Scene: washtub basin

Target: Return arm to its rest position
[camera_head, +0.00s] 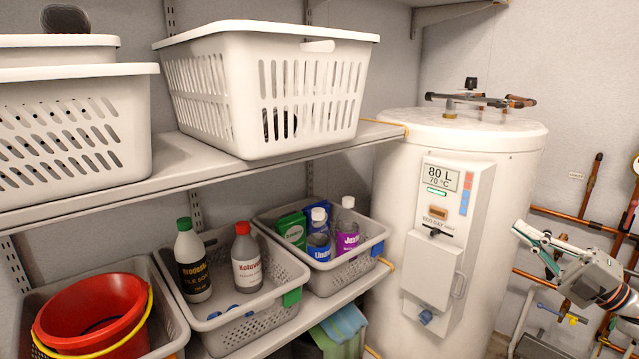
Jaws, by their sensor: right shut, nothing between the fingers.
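My right gripper (538,240) shows at the right edge, in front of the wall pipes and to the right of the white water heater (470,160). Its fingers point left toward the heater's side, and it is shut and empty. It appears apart from the heater, though the depth gap is hard to judge. My right arm comes in from the lower right corner. My left gripper is not in view.
Copper pipes (563,215) run along the wall behind my right gripper. At left, an upper shelf (190,172) holds white baskets (268,90). Below are grey baskets with bottles (192,262) and a red bucket (92,312).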

